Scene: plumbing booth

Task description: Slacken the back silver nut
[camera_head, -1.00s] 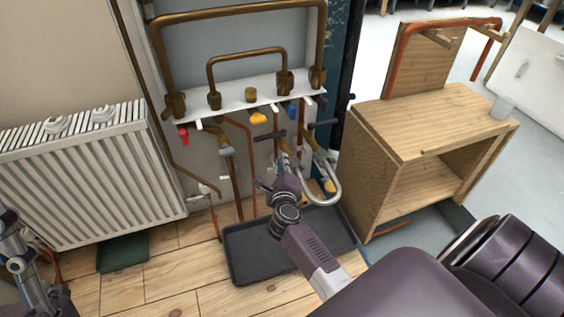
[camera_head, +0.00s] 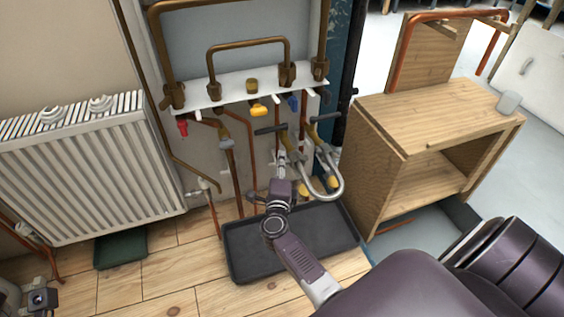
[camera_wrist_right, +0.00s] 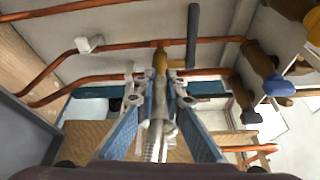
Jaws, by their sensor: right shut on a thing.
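A silver nut (camera_wrist_right: 157,129) sits between my right fingers in the right wrist view, at the end of a braided hose (camera_wrist_right: 153,150), below a brass valve (camera_wrist_right: 160,62) with a dark handle (camera_wrist_right: 193,35). In the head view my right gripper (camera_head: 281,163) is at the left end of the U-shaped silver hose (camera_head: 337,187), below the pipe plate. It is shut on the silver nut, which the gripper largely hides in the head view. Only a small part of what looks like my left gripper (camera_head: 38,299) shows at the lower left edge; its fingers cannot be made out.
A black tray (camera_head: 245,265) lies on the floor below the pipes. A wooden cabinet (camera_head: 425,125) stands close on the right and a white radiator (camera_head: 85,170) on the left. A second dark-handled valve (camera_head: 325,118) and copper pipes (camera_head: 235,180) are near my right gripper.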

